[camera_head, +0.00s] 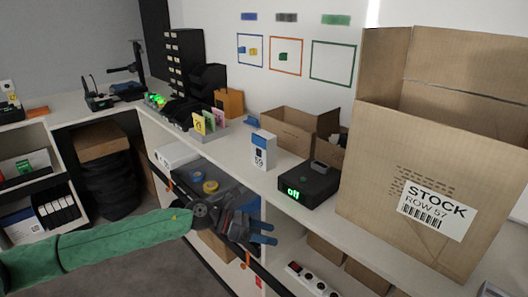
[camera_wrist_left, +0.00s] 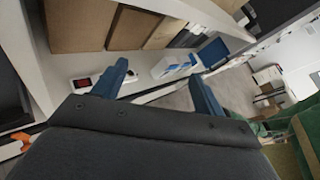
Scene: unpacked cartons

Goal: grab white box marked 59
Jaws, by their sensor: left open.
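A small upright white box (camera_head: 263,150) stands on the counter in the head view, with a blue patch and dark figures on its front. The figures look like 59 but are small. My left gripper (camera_head: 268,233) is open and empty, in front of the counter and below its top, lower than the box and apart from it. Its two blue fingers also show in the left wrist view (camera_wrist_left: 157,75), with nothing between them. I cannot make out the box in the wrist view. My right gripper is not in view.
A black device with a green "off" display (camera_head: 310,186) sits right of the box. A large open carton (camera_head: 370,190) stands farther right, and smaller open cartons (camera_head: 290,128) stand behind. A power strip (camera_head: 311,280) lies on the lower shelf.

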